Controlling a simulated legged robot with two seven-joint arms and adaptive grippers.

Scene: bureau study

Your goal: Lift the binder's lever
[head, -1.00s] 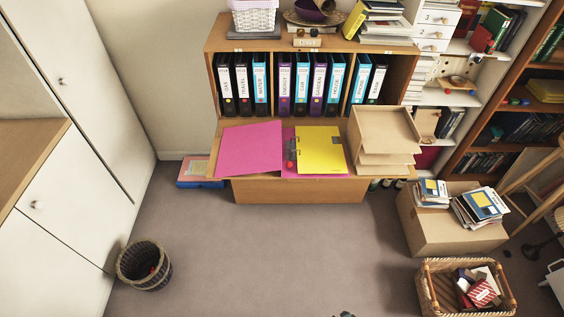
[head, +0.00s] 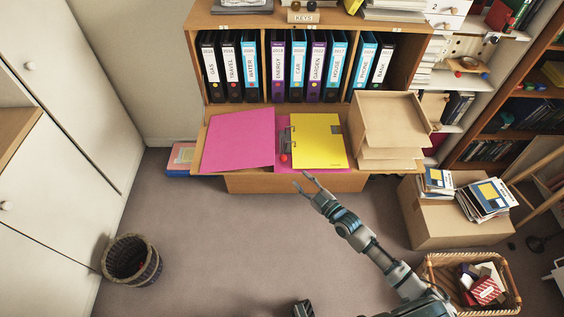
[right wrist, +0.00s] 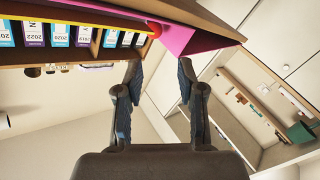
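An open pink binder (head: 238,140) lies on the pull-out desk board, its left cover flat. A yellow sheet (head: 318,141) covers most of its right side. The metal lever mechanism (head: 285,142) sits near the spine, with a red lever tip (head: 283,158) at its near end. In the right wrist view the red tip (right wrist: 155,29) shows beyond the fingers. My right gripper (head: 305,179) is open and empty, apart from the lever, on its near side. A dark part, probably my left gripper (head: 303,308), just shows at the bottom edge; its fingers are unclear.
A stacked wooden letter tray (head: 390,125) stands right of the binder. Several upright binders (head: 298,66) fill the shelf behind. A cardboard box (head: 455,222) and a wicker basket (head: 432,268) stand at the right, a waste basket (head: 132,260) at the left. The floor between is clear.

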